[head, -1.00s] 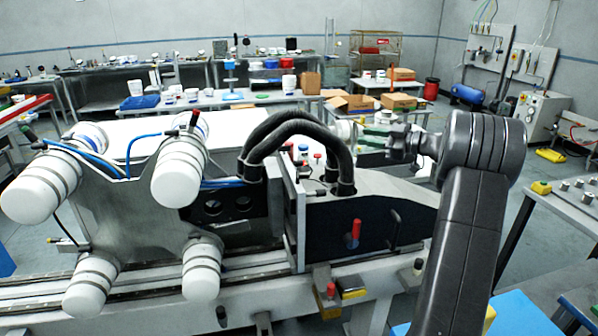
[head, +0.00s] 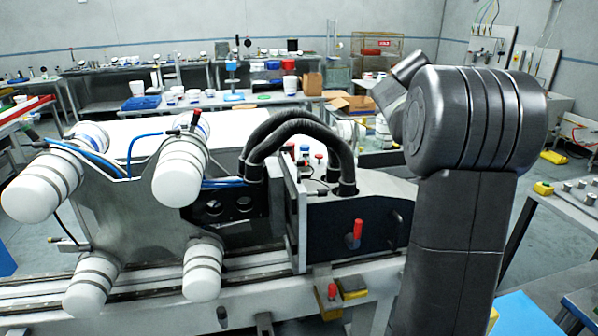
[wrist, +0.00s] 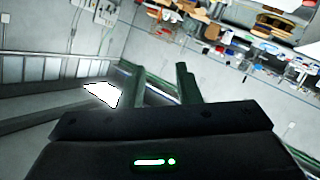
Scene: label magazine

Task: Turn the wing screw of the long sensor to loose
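I cannot pick out the long sensor or its wing screw for certain in either view. Small red-topped parts show on the machine in the head view: a red handle (head: 356,230) on its dark front panel, a red knob (head: 332,290) on a block at the rail, and small red and blue caps (head: 311,152) behind the black hoses. My gripper (wrist: 170,78) shows in the wrist view as two dark green fingers standing apart with nothing between them. It points at the room, away from the machine. In the head view my arm hides it.
The machine (head: 125,215) with white rollers (head: 180,178) fills the left and middle of the head view. Black curved hoses (head: 295,130) rise from it. A workbench with knobs (head: 580,205) stands at the right. Tables with bins and boxes (head: 350,102) stand behind.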

